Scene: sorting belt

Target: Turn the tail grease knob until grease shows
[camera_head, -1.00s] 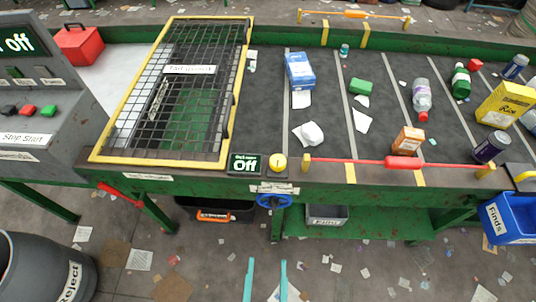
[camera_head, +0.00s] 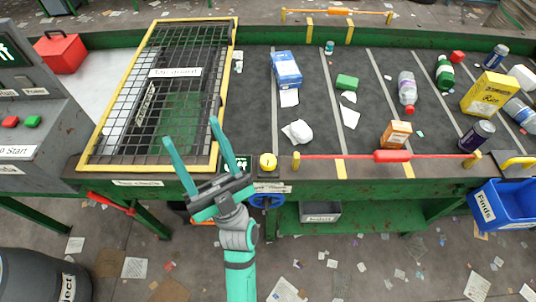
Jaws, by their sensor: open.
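My gripper (camera_head: 191,130) is open and empty, its two teal fingers spread in front of the caged guard (camera_head: 228,75). A blue round knob (camera_head: 264,201) sits under the belt's front edge, just right of my gripper's wrist and partly hidden by it. A small label (camera_head: 272,187) above it is too small to read. A yellow round knob (camera_head: 267,161) stands on the belt frame, right of my gripper. I cannot tell from the lettering which one is the tail grease knob. No grease can be made out.
A red bar (camera_head: 340,156) runs along the belt's front edge. Bottles, boxes and cans lie on the belt (camera_head: 310,110). A blue Finds bin (camera_head: 487,208) hangs at right. A red toolbox (camera_head: 62,52) stands at back left.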

